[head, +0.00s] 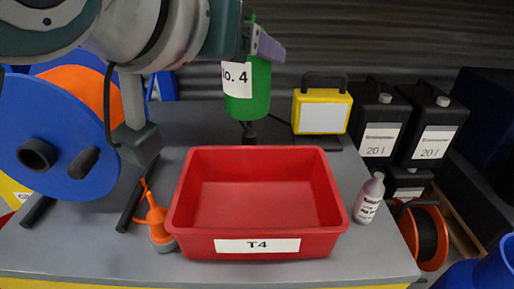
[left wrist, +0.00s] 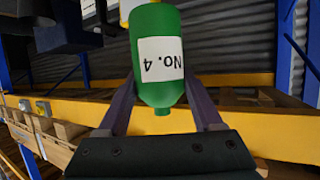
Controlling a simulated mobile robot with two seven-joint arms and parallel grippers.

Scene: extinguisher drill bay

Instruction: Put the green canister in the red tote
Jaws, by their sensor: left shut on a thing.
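The green canister (head: 249,92) has a white "No. 4" label and hangs in the air above the back of the table, behind the red tote. My left gripper (head: 262,42) is shut on it. In the left wrist view the canister (left wrist: 158,88) sits between the two fingers of my left gripper (left wrist: 161,108), with its label upside down there. The red tote (head: 256,243), labelled "T4", stands on the grey table, open and empty. The canister is apart from the tote. My right gripper is not in view.
A white bottle (head: 369,198) stands just right of the tote, and an orange oil can (head: 156,220) just left. A blue reel (head: 60,140) is at left. A yellow box (head: 321,111) stands behind the tote. Black "20 l" canisters (head: 432,128) are at right.

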